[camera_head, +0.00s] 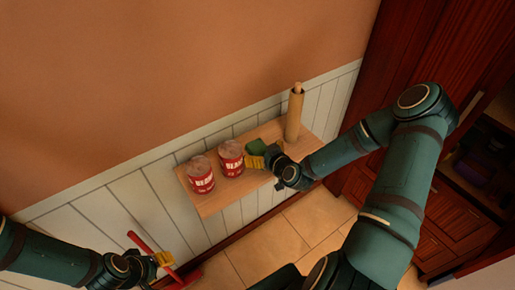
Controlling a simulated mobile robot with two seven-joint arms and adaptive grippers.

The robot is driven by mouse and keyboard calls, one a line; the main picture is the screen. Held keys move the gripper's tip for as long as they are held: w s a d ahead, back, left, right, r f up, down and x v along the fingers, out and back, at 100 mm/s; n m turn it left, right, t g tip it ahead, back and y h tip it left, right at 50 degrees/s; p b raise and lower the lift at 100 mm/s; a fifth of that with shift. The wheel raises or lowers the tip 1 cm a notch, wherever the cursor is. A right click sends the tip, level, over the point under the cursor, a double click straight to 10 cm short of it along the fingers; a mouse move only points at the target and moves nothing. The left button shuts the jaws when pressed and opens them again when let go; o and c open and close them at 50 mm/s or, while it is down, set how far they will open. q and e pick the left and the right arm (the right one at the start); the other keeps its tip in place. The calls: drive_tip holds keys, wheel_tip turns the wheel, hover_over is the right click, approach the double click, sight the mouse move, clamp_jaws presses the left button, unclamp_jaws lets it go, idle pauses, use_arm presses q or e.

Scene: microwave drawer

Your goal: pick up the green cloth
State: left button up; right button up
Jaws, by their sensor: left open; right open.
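The green cloth (257,147) lies on the wooden wall shelf (213,203), between a red can and a rolling pin. My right gripper (254,161), with yellow fingers, is open just in front of the cloth and overlaps its lower edge in the picture. I cannot tell whether it touches the cloth. My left gripper (165,259) is open and low at the bottom left, far from the cloth, near a red-handled object.
A red-handled tool (146,247) is below. A dark red wooden cabinet (420,50) is at right.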

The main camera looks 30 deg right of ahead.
drive_tip(key=shift+s, duration=0.15)
drive_tip(key=c, duration=1)
drive_tip(key=shift+r, duration=0.1)
